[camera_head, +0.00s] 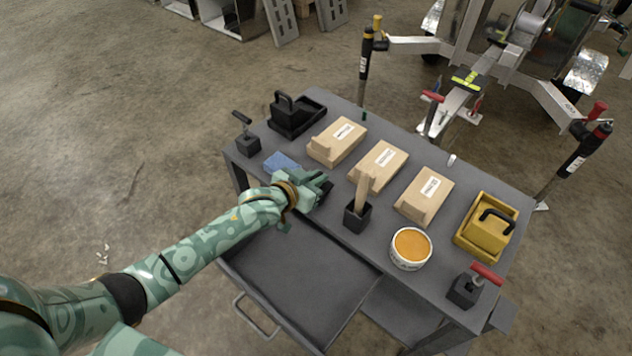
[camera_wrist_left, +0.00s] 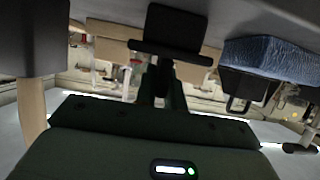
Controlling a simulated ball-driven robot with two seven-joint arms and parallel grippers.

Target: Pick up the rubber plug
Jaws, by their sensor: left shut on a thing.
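My left gripper (camera_head: 316,188) is over the near-left part of the grey workbench, between a blue sponge and a black holder. In the left wrist view, which looks upside down, its dark fingers (camera_wrist_left: 161,88) are shut on the black rubber plug (camera_wrist_left: 178,26). The plug shows as a dark block with a wider flange, close to the bench top. I cannot tell whether it touches the bench. In the head view the hand mostly hides the plug. My right gripper is not in view.
The blue sponge (camera_head: 281,163) is left of the hand; the black holder with a wooden handle (camera_head: 357,216) is right. Behind stand wooden blocks (camera_head: 337,142), a black tray (camera_head: 296,114) and clamps. Farther right are an orange-filled tub (camera_head: 411,248) and a yellow tray (camera_head: 485,227). An open drawer (camera_head: 290,285) juts out in front.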

